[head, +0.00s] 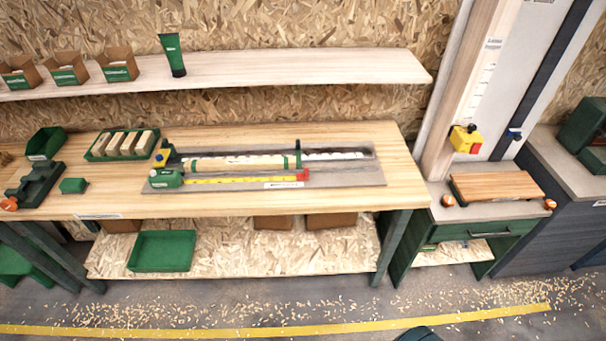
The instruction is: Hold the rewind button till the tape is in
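A measuring tape with a green case (167,178) sits on a grey board on the workbench, left of the bench's middle. Its yellow tape (240,180) is pulled out to the right along the board. A red end piece (302,174) is at the tape's right end. A yellow and dark part (163,155) stands just behind the case. The rewind button is too small to make out for sure. Neither of my grippers shows in the head view.
The wooden workbench (310,208) also bears a green tray of blocks (98,151) and green tools at the left. A shelf (290,70) with small boxes and a green tube runs above. A grey side bench stands at right. Wood chips litter the floor near a yellow line (270,331).

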